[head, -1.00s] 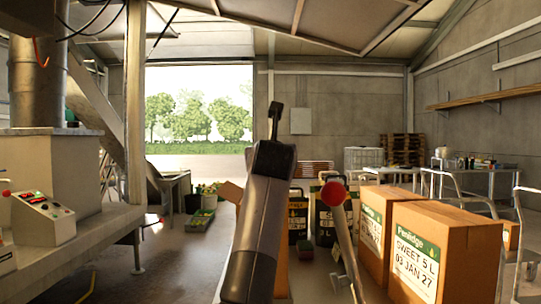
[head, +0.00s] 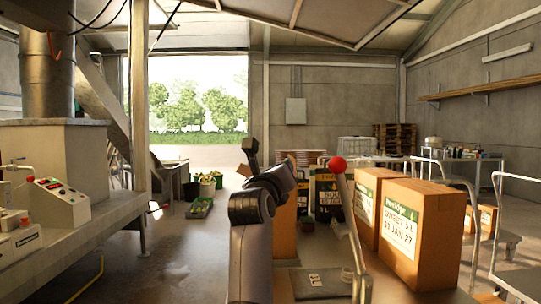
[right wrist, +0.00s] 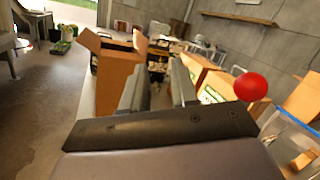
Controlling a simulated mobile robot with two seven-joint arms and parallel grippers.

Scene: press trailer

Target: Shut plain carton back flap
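The plain brown carton (head: 284,228) stands mid-picture in the head view, largely hidden behind my right arm. A raised flap (head: 244,170) shows left of the arm. In the right wrist view the carton (right wrist: 112,82) stands beyond the fingers with its top open. One flap (right wrist: 88,40) leans out to the left and another (right wrist: 139,43) stands up at the right. My right gripper (right wrist: 158,88) is open, its fingers apart with nothing seen between them. My left gripper is out of view.
A red-knobbed lever (head: 337,164) rises close to the right of my arm. Two labelled cartons (head: 405,232) stand at the right, near metal trolley rails (head: 497,235). Dark labelled cartons (head: 328,193) stand behind.

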